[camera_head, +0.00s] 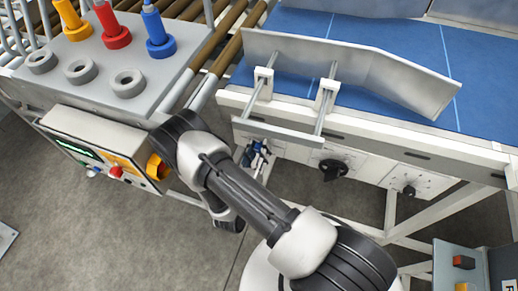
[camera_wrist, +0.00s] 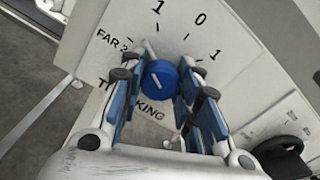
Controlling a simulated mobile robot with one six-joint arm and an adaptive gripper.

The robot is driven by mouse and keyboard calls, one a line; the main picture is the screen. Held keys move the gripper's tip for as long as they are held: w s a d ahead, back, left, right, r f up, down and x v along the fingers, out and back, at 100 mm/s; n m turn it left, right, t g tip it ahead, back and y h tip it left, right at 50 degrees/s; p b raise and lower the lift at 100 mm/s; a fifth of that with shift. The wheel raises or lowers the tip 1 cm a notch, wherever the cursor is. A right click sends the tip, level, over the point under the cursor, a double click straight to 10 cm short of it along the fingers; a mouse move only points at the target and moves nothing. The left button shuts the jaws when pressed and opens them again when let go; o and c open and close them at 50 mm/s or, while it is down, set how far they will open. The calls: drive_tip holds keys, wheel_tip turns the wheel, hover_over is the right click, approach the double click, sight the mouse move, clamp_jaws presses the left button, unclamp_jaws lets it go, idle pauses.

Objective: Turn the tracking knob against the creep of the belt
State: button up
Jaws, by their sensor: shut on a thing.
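The tracking knob (camera_wrist: 161,81) is a round blue knob with a pale pointer mark on its face. In the head view my gripper (camera_head: 256,152) is at the conveyor's front panel, left of a black knob; the tracking knob cannot be told apart from the fingers there. The blue belt (camera_head: 410,48) with thin white cross lines runs above the panel.
A bent metal guide plate (camera_head: 375,75) stands over the belt on two rods. A large black knob (camera_head: 333,169) and a small one (camera_head: 409,191) are on the front panel. A control box (camera_head: 100,150) and a tray of colored pegs (camera_head: 140,75) are at left.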

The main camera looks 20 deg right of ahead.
drive_tip(key=shift+n, duration=1.7)
drive_tip(key=o, duration=1.1)
drive_tip(key=v, duration=1.2)
